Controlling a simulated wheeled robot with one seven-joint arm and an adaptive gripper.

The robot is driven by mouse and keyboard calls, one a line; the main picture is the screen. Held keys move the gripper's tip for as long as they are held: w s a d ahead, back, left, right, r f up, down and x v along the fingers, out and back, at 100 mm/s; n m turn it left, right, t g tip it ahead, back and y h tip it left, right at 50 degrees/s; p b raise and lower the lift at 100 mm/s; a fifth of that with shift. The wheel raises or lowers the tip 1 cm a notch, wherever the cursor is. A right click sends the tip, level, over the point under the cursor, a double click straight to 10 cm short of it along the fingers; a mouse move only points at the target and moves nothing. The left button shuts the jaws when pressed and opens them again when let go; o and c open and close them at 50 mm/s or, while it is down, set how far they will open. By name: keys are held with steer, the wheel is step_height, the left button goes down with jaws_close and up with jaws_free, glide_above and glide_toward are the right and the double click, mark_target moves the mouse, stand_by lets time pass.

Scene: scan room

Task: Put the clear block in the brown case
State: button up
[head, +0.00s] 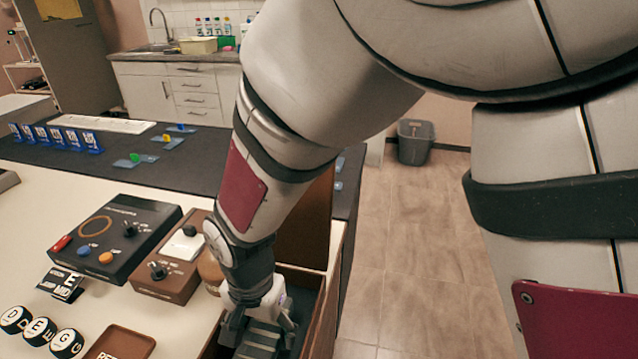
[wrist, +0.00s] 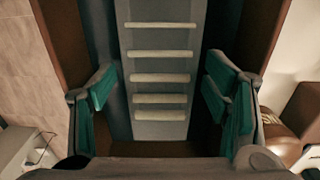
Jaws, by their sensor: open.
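The clear block, which looks grey with several pale bars across it (wrist: 160,122), lies between the brown walls of the case (wrist: 258,35) in the wrist view. It rests on or just above the dark lining; I cannot tell which. The open brown case also shows in the head view, with its lid upright (head: 304,225). My gripper (head: 258,335) is low over the case. In the wrist view my gripper (wrist: 160,100) is open, its teal pads on either side of the block with gaps between. The arm hides part of the case in the head view.
A brown box with a knob (head: 172,268) and a black control box (head: 118,238) stand left of the case. Lettered round pieces (head: 40,331) and a brown tray (head: 122,343) lie nearer. Open floor (head: 410,260) is to the right.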

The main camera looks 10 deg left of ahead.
mark_target(263, 330)
step_height(263, 330, up, 12)
steer(key=p, duration=0.1)
steer(key=w+d+r, duration=0.3)
steer(key=d+r, duration=0.2)
steer(key=d, duration=0.3)
steer(key=s+d+r+t, duration=0.1)
steer(key=s+d+r, duration=0.15)
steer(key=d, duration=0.65)
steer(key=s+d+r+t, duration=0.1)
steer(key=d+r, duration=0.3)
steer(key=d, duration=0.5)
steer(key=s+d+n+t, duration=0.1)
steer(key=s+d, duration=0.7)
steer(key=shift+d+f, duration=0.25)
steer(key=shift+f, duration=0.05)
steer(key=shift+s, duration=0.15)
